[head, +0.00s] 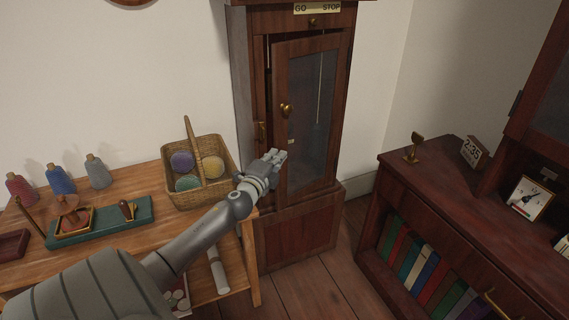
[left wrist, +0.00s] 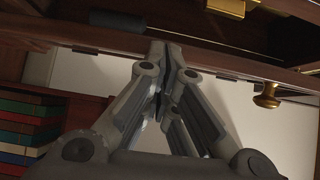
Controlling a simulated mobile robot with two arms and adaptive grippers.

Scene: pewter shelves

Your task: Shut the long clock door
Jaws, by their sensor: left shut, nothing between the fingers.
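The long clock (head: 297,240) is a tall dark wood case against the wall. Its glazed door (head: 293,149) stands ajar, its left edge out from the case and a dark gap beside it. A brass knob (head: 286,108) sits on the door's left stile; a brass knob (left wrist: 267,97) also shows in the left wrist view. My left gripper (head: 279,156) is shut and empty, at the door's lower left edge, below the knob. In the left wrist view its closed fingertips (left wrist: 166,48) overlap a wooden frame; I cannot tell whether they touch. My right gripper is not in view.
A wooden table (head: 112,258) at left holds a wicker basket (head: 222,160), thread spools (head: 61,180) and a green tray (head: 139,212). A dark cabinet (head: 418,178) with books stands at right. Bare floor (head: 322,284) lies between.

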